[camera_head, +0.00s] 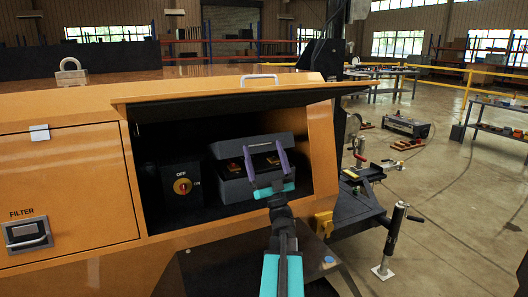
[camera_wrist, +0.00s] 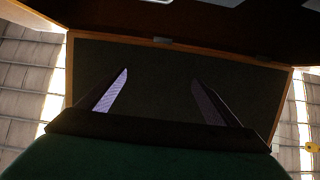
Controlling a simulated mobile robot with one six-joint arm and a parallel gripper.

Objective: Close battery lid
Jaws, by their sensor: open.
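The battery lid (camera_head: 235,98) is open and raised above the compartment in the orange cabinet, its dark underside showing. The wrist view appears to show this underside as a dark panel (camera_wrist: 160,90) with an orange rim. The grey battery (camera_head: 232,188) sits inside the compartment (camera_head: 152,140). My gripper (camera_head: 263,150) is in front of the battery and below the lid, fingers pointing up, partly covering the battery. Its two purple fingers are spread apart with nothing between them, also in the wrist view (camera_wrist: 160,90). I cannot tell the exact gap to the lid.
A switch box (camera_head: 181,186) marked OFF stands left of the battery. A closed FILTER door (camera_head: 75,195) is further left. A hitch and a jack (camera_head: 390,240) stand to the right. Open floor (camera_head: 450,220), a yellow railing and workbenches lie beyond.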

